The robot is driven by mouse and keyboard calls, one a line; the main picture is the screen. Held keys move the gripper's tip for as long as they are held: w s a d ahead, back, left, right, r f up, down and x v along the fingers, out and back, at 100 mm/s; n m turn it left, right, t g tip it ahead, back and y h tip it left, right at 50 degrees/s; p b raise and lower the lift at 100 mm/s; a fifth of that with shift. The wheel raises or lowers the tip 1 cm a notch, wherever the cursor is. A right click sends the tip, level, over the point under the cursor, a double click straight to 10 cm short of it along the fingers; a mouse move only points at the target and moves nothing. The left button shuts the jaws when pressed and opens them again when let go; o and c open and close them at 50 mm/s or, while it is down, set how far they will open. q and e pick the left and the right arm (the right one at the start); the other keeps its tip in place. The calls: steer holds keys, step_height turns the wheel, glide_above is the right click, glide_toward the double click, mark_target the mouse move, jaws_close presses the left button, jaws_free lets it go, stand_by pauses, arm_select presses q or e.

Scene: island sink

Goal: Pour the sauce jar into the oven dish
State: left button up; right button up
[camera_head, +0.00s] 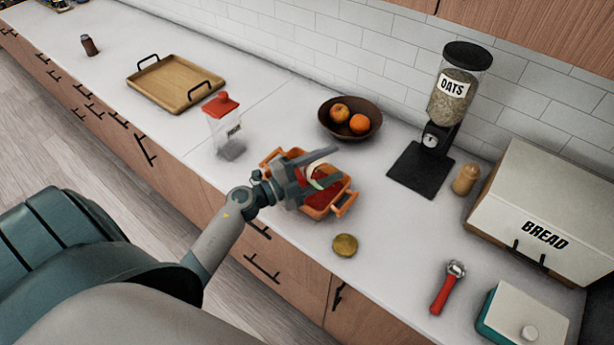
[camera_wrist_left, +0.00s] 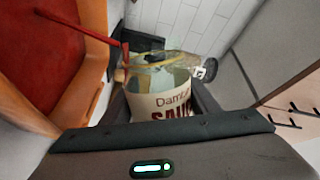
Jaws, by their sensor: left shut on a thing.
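The orange oven dish (camera_head: 318,213) sits on the white counter, with red sauce showing inside it. Its orange wall and red inside also fill the left of the left wrist view (camera_wrist_left: 88,62). My left gripper (camera_head: 308,178) is over the dish and hides part of it. It is shut on the sauce jar (camera_wrist_left: 160,103), a glass jar with a cream label. The jar is tilted over the dish, and a thin red stream runs from its mouth toward the dish. In the head view the jar is mostly hidden by the gripper. My right gripper is not in view.
A gold lid (camera_head: 345,245) lies in front of the dish. A red-lidded clear container (camera_head: 226,128) stands left of it, a fruit bowl (camera_head: 350,130) behind. The oats dispenser (camera_head: 432,135), bread box (camera_head: 548,215) and red-handled tool (camera_head: 445,290) are right. A wooden tray (camera_head: 174,83) lies far left.

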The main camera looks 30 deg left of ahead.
arm_select(q)
steer(key=shift+d+r+m, duration=0.1)
steer(key=shift+r+m, duration=0.05)
steer(key=shift+m, duration=0.15)
steer(key=m+b, duration=0.1)
steer(key=d+f+m+b, duration=0.1)
steer(key=b, duration=0.1)
steer(key=shift+s+f+m, duration=0.1)
steer(key=shift+s+m, duration=0.2)
steer(key=shift+r+m+b, duration=0.25)
steer(key=shift+m+b, duration=0.05)
steer(key=shift+b, duration=0.05)
steer(key=shift+r, duration=0.15)
